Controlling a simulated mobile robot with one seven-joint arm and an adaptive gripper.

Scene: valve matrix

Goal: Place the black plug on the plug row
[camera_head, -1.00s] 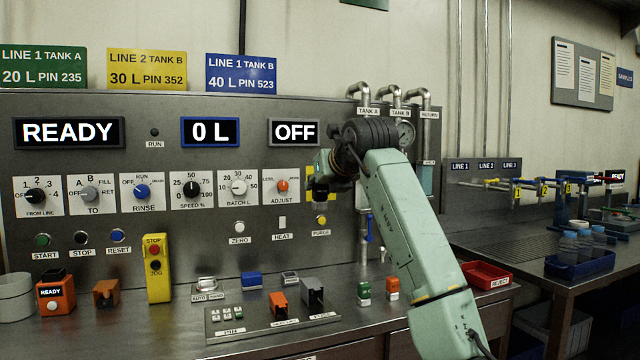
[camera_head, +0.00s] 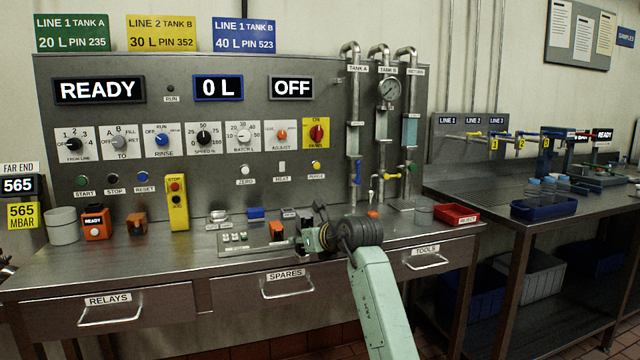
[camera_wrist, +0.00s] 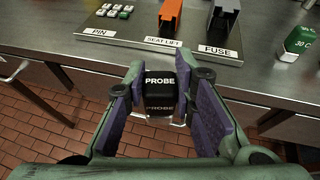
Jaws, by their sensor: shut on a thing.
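A black plug marked PROBE (camera_wrist: 160,82) is between the two fingers of my gripper (camera_wrist: 160,92) in the wrist view. The gripper is shut on it, and its label faces up in that picture. In the head view my gripper (camera_head: 306,242) is low at the bench's front, by the small panel (camera_head: 243,245). The wrist view shows this panel's PIN, SEAT LIFT and FUSE labels beyond the plug, with a gap between. I cannot tell which part is the plug row. The plug is not clear in the head view.
An orange block (camera_wrist: 178,17) and a grey FUSE block (camera_wrist: 230,20) stand on the panel. A green 30 C block (camera_wrist: 299,40) is to the right. The SPARES drawer handle (camera_head: 288,290) juts out below. A red tray (camera_head: 455,214) sits at the bench's right end.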

